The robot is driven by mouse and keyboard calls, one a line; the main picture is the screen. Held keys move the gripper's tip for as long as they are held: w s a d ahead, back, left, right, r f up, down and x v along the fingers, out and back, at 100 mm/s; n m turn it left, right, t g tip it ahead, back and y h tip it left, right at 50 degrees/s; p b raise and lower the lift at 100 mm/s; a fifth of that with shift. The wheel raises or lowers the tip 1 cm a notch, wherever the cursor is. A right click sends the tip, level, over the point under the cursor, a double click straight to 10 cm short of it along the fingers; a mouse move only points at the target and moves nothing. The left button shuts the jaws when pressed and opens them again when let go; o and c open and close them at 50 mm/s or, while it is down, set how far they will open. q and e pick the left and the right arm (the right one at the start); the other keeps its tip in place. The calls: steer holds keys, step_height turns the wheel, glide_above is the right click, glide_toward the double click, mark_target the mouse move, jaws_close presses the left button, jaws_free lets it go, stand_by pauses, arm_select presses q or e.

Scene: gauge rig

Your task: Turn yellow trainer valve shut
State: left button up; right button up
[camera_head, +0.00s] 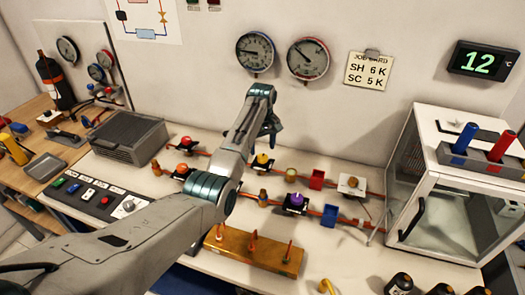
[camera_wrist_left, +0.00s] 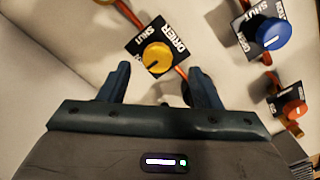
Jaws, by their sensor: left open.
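The yellow trainer valve (camera_head: 262,161) is a round knob on a small black plate, set in the copper pipework on the white bench. In the left wrist view the yellow knob (camera_wrist_left: 157,58) shows a dark pointer line, and its plate reads SHUT and DRIER. My left gripper (camera_head: 272,128) is above the yellow valve in the head view. In the left wrist view its open fingers (camera_wrist_left: 163,76) are spread, with the knob just beyond the gap between the tips, apparently not touched. My right gripper is not in view.
A purple-knobbed valve (camera_head: 297,199) and a red-knobbed valve (camera_head: 186,140) are nearby on the pipework. A blue knob (camera_wrist_left: 275,33) is at the right in the wrist view.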

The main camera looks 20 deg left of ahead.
mark_target(263, 157)
arm_select(q)
steer(key=f, duration=0.4)
steer(key=shift+w+f+p, duration=0.1)
steer(key=shift+w+p, duration=0.2)
steer(key=shift+w, duration=0.05)
steer(key=shift+f, duration=0.3)
steer(key=shift+s+r, duration=0.1)
steer(key=shift+s, duration=0.05)
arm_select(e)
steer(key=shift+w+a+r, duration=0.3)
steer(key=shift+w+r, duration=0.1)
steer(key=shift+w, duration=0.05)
arm_select(q)
steer(key=shift+c, duration=0.7)
steer(key=c, duration=0.9)
steer(key=shift+o, duration=0.2)
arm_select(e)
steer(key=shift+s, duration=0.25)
